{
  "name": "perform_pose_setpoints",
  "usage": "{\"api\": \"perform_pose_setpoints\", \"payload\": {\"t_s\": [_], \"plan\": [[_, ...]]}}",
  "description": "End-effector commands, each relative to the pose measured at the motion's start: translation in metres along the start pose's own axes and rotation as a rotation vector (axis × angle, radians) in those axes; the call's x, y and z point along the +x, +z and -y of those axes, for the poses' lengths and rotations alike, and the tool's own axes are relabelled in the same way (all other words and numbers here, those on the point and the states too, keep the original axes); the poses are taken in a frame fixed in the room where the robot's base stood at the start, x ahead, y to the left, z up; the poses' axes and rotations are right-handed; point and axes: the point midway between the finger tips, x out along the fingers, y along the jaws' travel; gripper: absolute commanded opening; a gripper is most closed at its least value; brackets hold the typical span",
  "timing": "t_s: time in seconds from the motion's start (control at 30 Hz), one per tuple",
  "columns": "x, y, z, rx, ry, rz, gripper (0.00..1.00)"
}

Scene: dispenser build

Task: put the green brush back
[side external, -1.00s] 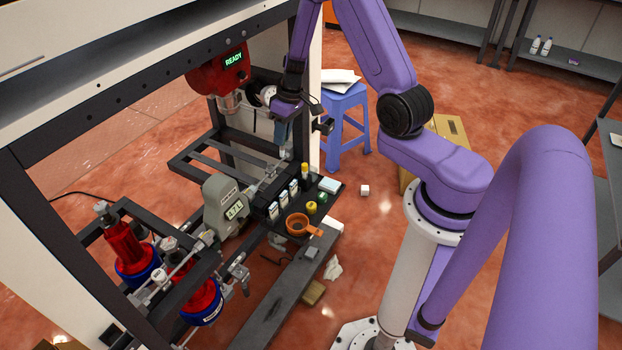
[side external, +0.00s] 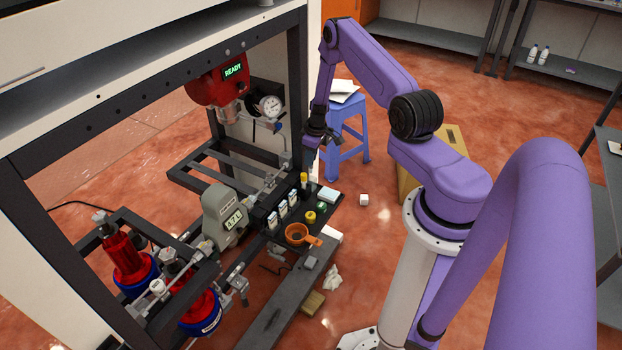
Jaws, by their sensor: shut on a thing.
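My gripper (side external: 320,137) hangs in front of the frame's right post, above the back end of the black tray (side external: 332,215). It is shut on a slim thing pointing down, taken to be the green brush; it is too small and dark here to make out its colour or bristles. The held thing is above the tray and seems apart from it. A small green item (side external: 321,206) lies on the tray beside a yellow round one (side external: 310,217). I cannot tell a brush holder among the tray's items.
The tray also bears a yellow-topped bottle (side external: 304,181), several small white-labelled boxes (side external: 283,209) and an orange cup (side external: 297,234). A grey meter (side external: 223,216) stands to the left. A red dispenser head reading READY (side external: 220,84) and a dial gauge (side external: 270,106) hang behind. A blue stool (side external: 348,138) stands behind right.

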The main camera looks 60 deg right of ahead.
Motion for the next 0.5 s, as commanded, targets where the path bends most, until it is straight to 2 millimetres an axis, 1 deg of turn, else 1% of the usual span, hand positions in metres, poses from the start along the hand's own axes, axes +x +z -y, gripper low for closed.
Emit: {"api": "perform_pose_setpoints", "payload": {"t_s": [0.03, 0.1, 0.27, 0.5], "plan": [[0.009, 0.002, 0.001, 0.001, -0.002, 0.002, 0.01], [0.016, 0.003, 0.0, 0.001, -0.002, 0.001, 0.01], [0.026, 0.004, 0.0, 0.001, -0.001, 0.0, 0.01], [0.053, 0.008, 0.0, 0.001, -0.002, 0.001, 0.01]]}}
